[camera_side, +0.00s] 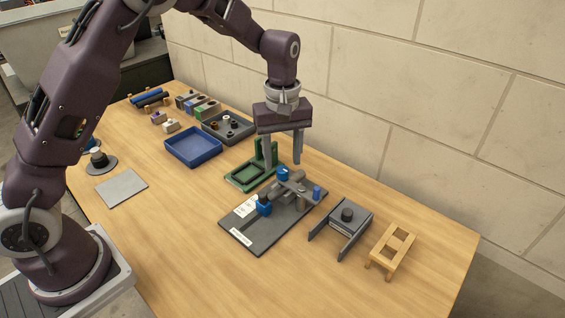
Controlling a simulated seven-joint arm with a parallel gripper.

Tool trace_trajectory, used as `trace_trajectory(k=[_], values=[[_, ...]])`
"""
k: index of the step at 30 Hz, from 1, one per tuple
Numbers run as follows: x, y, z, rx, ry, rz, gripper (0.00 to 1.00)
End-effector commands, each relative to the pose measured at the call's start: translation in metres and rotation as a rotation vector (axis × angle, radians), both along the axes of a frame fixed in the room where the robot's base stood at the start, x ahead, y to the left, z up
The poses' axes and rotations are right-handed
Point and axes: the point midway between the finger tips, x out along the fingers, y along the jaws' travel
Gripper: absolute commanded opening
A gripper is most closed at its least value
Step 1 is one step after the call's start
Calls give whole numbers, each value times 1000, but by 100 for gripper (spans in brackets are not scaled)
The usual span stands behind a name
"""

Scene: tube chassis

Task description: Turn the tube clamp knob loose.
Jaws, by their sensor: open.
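A dark plate (255,238) with the tube chassis on it lies in the middle right of the table. A grey tube assembly (297,186) stands on it, with several blue parts: one at the front left (264,205), one at the top (283,173) and one at the right (317,191). I cannot tell for sure which blue part is the clamp knob. My gripper (283,163) points down, open and seemingly empty, above and behind the tube assembly.
A green fixture (243,178) stands just behind the plate, close to my gripper. A grey bracket with a black knob (345,217) and a wooden stand (391,246) are at the right. A blue tray (193,147) and a dark tray (228,128) lie further back. The front table is clear.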

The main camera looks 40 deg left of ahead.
Motion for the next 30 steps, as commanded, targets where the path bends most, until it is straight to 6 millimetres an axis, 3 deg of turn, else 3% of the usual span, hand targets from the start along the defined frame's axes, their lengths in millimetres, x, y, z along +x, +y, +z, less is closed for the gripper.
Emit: trace_trajectory(k=[6,17,20,23,25,27,30], values=[[1,0,41,0,-4,0,49],[-1,0,49,-1,-2,-2,49],[-15,3,73,-23,-34,-50,49],[-58,9,123,-57,-118,-193,49],[-102,12,155,-58,-194,-336,49],[-148,14,174,-33,-269,-484,49],[-210,17,182,44,-360,-684,49]])
